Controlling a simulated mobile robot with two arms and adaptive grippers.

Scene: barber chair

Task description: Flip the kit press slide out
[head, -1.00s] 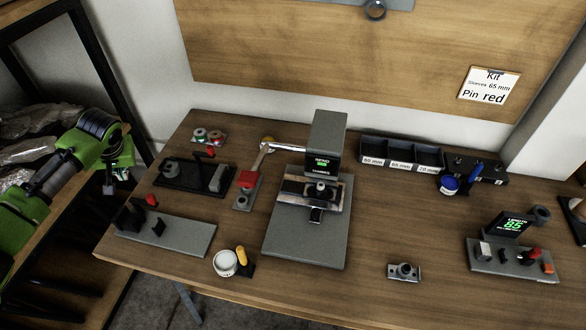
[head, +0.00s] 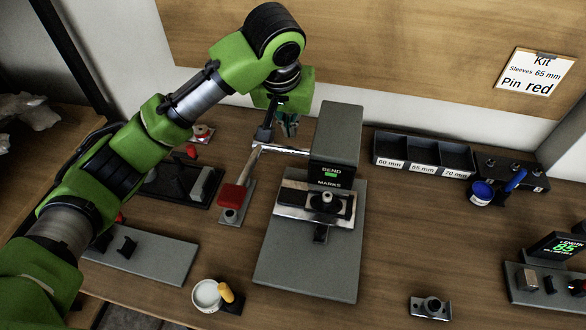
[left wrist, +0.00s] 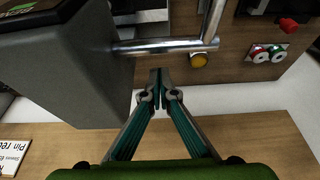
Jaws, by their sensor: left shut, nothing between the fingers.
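The kit press (head: 338,135) is a grey block with a small display on a grey base plate. My left gripper (head: 290,131) is behind the bar, left of the block. In the left wrist view its teal fingers (left wrist: 160,80) are shut and empty, just apart from the bar in the picture. My right gripper is out of view.
Black bins (head: 424,153) and a blue cup (head: 482,193) are at the right.

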